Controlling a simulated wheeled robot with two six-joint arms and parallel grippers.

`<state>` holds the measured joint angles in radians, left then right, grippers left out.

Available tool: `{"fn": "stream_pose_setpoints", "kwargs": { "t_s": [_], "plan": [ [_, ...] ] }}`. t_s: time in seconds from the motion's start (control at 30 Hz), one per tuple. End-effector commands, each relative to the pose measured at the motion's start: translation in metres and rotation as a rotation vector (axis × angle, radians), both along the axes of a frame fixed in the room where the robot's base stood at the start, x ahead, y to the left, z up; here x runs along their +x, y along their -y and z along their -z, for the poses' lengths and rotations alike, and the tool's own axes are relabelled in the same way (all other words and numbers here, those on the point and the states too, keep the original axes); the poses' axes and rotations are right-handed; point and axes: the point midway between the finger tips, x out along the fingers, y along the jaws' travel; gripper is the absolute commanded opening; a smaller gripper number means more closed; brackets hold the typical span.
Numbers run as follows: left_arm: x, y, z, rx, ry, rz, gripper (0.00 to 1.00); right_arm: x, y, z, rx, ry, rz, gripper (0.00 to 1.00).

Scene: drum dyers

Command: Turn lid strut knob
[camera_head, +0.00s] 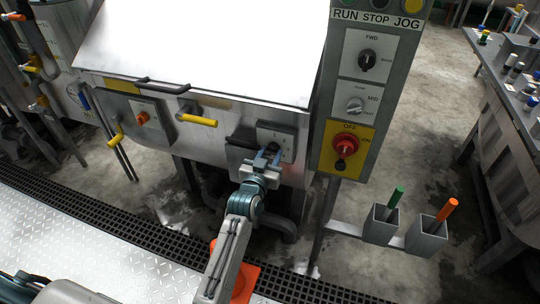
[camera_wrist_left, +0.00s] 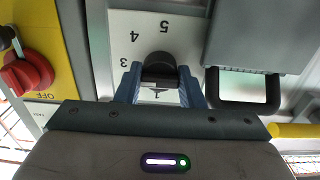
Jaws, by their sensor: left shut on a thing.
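The black knob (camera_wrist_left: 160,68) sits on a white dial plate (camera_wrist_left: 180,32) numbered 3, 4 and 5, upside down in the left wrist view. In the head view the knob (camera_head: 274,147) is on a small grey box on the front of the white-lidded machine, partly hidden by my gripper. My left gripper (camera_head: 268,158) reaches up to it from below. Its two blue-grey fingers, also in the left wrist view (camera_wrist_left: 160,88), are shut on the knob, one on each side. My right gripper is not in view.
A black handle (camera_wrist_left: 245,92) is beside the dial. Yellow handles (camera_head: 198,121) stick out to the left. The control panel (camera_head: 340,175) with a red OFF/ON knob (camera_head: 346,146) stands close on the right. Cups with green and orange sticks (camera_head: 426,236) jut out lower right.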

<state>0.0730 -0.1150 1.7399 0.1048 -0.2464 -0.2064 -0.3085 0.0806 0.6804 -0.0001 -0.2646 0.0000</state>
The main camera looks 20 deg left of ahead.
Motion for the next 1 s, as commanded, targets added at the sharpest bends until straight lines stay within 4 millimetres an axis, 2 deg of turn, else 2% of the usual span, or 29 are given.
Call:
{"fn": "stream_pose_setpoints", "kwargs": {
  "t_s": [0.43,0.47,0.57,0.87,1.0],
  "plan": [
    [0.0,0.0,0.001,0.011,-0.003,0.0,0.12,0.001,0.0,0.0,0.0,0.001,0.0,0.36],
    [0.0,0.0,0.001,0.011,-0.003,0.0,0.39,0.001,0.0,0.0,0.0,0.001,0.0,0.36],
    [0.0,0.0,0.001,0.01,-0.003,0.0,0.56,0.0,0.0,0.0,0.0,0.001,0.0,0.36],
    [-0.002,0.0,0.001,0.01,-0.001,0.0,0.56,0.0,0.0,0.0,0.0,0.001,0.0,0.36],
    [-0.015,0.0,0.003,0.009,-0.002,0.0,0.56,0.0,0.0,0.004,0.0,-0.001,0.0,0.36]
  ]
}}
